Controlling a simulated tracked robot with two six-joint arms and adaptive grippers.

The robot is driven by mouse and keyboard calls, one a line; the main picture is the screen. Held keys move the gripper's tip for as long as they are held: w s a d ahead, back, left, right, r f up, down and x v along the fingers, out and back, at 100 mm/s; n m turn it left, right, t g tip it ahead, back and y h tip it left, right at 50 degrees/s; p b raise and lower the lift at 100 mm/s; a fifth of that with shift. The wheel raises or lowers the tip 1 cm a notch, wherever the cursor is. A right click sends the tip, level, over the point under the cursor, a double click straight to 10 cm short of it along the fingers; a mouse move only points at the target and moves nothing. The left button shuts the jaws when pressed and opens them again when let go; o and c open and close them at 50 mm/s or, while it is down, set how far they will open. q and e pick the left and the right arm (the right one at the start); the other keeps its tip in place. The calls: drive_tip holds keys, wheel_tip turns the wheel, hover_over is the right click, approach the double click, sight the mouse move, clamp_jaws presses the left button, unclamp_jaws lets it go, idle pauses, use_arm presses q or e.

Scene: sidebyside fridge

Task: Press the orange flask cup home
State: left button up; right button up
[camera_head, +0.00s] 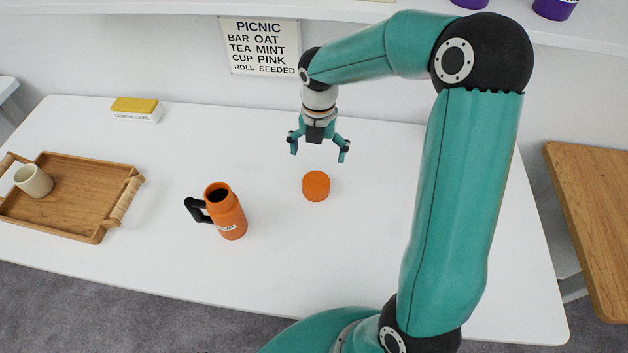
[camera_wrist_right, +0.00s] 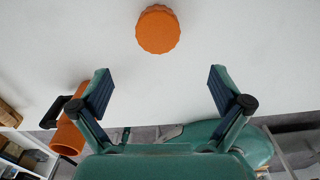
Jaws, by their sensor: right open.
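The orange flask (camera_head: 227,212) stands upright on the white table, its top open and dark inside, its black handle on the left and a white label low on its front. The orange cup (camera_head: 316,186) rests on the table to the right of the flask, apart from it. My right gripper (camera_head: 320,153) is open and empty above the table, just behind the cup. In the right wrist view the cup (camera_wrist_right: 158,30) lies beyond the spread fingers (camera_wrist_right: 163,88), and the flask (camera_wrist_right: 70,135) shows at the lower left, partly hidden by a finger. My left gripper is not in view.
A wooden tray (camera_head: 75,205) with a pale cup (camera_head: 33,181) stands at the table's left. A picnic sign (camera_head: 260,46) hangs on the wall. A wooden surface (camera_head: 597,220) stands right. The table's middle is mostly clear.

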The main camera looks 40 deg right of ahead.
sight(316, 181)
drive_tip(key=f, duration=0.8)
drive_tip(key=f+p, duration=0.1)
drive_tip(key=f, duration=0.4)
drive_tip(key=shift+w, duration=0.25)
drive_tip(key=c, duration=1)
drive_tip(key=shift+c, duration=0.2)
drive_tip(key=shift+r, duration=0.1)
wheel_tip(316, 181, up, 20)
drive_tip(key=shift+b, duration=0.35)
